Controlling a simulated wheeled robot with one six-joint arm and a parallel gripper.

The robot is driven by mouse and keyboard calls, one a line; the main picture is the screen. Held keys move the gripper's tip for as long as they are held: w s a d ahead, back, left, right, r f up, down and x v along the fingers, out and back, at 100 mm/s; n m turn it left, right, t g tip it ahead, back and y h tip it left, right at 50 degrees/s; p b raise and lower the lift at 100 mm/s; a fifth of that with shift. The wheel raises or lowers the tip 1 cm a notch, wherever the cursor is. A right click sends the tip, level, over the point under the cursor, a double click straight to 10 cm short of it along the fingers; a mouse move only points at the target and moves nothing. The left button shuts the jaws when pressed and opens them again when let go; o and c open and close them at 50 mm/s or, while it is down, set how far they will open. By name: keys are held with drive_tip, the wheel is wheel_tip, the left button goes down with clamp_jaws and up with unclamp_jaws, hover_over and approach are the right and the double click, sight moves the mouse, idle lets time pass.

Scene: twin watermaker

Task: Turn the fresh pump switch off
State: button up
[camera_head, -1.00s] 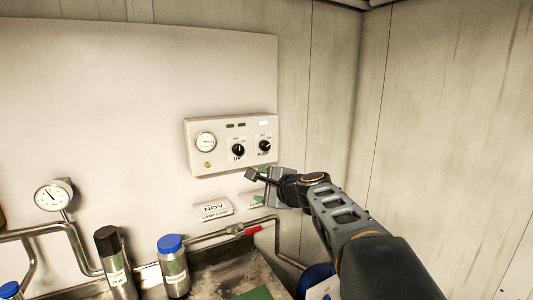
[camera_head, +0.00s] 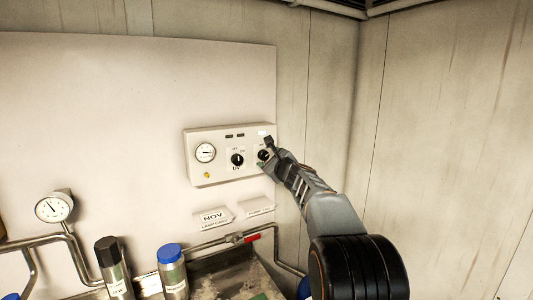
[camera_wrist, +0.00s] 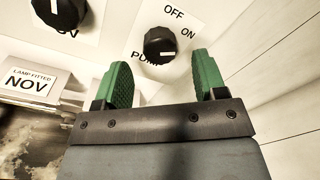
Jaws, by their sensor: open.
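The pump switch is a round black knob (camera_wrist: 159,45) on a white plate marked OFF, ON and PUMP. OFF is above it and ON to its upper right. A pale mark shows on the knob's lower right face; I cannot tell which word it indicates. In the head view the knob (camera_head: 263,155) is at the right of the control box (camera_head: 212,174), partly covered by my gripper. My gripper (camera_wrist: 163,78) is open, with green fingers to the left and right just below the knob in the wrist view. They hold nothing, and contact with the knob is not visible.
Below are a NOV lamp card (camera_head: 213,217) and another card (camera_head: 256,208). Pipes, a red-handled valve (camera_head: 251,238) and bottles stand lower. The wall at right is bare.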

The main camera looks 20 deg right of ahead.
sight(265, 156)
drive_tip(key=shift+w+a+p, duration=0.15)
drive_tip(key=shift+w+p, duration=0.35)
drive_tip(key=shift+w, duration=1.1)
drive_tip(key=c, duration=0.9)
